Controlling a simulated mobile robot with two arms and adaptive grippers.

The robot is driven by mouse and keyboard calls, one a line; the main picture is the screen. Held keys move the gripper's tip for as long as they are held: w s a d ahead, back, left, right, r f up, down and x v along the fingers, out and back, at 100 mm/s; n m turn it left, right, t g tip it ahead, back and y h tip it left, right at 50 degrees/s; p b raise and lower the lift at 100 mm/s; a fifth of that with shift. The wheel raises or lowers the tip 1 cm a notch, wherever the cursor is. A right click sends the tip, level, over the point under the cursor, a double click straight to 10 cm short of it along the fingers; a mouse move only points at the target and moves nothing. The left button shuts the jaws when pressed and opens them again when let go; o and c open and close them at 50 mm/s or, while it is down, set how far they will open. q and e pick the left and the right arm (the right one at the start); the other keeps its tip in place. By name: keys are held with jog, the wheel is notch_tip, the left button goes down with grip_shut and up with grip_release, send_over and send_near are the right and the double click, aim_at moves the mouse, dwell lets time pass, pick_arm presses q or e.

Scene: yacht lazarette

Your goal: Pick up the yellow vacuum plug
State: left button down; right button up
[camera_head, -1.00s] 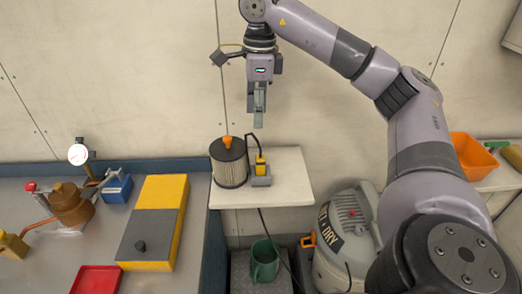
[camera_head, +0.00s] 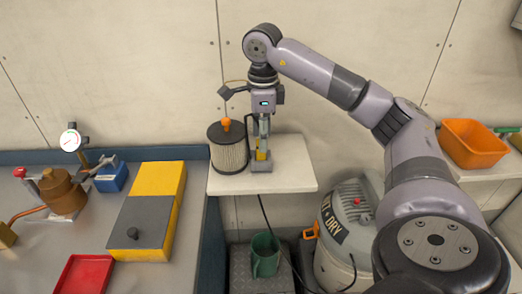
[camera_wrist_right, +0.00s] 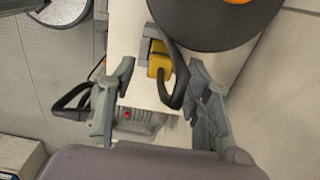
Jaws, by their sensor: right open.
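The yellow vacuum plug (camera_head: 261,156) stands in a grey holder on the small white shelf (camera_head: 215,186), partly hidden by my gripper in the head view. In the right wrist view the yellow plug (camera_wrist_right: 159,64) shows with its black cord looping from it. My right gripper (camera_head: 262,138) points down over the plug, open. In the wrist view its two fingers (camera_wrist_right: 160,78) stand apart on either side of the plug and cord; I see no clear contact. My left gripper is not in view.
An orange bin (camera_head: 473,143) is at right; a cluttered bench (camera_head: 40,260) is at left.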

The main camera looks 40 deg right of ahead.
notch_tip(320, 180, down, 4)
jog(key=shift+w+a+p, duration=0.1)
jog(key=shift+p, duration=0.2)
jog(key=shift+c, duration=0.4)
grip_shut()
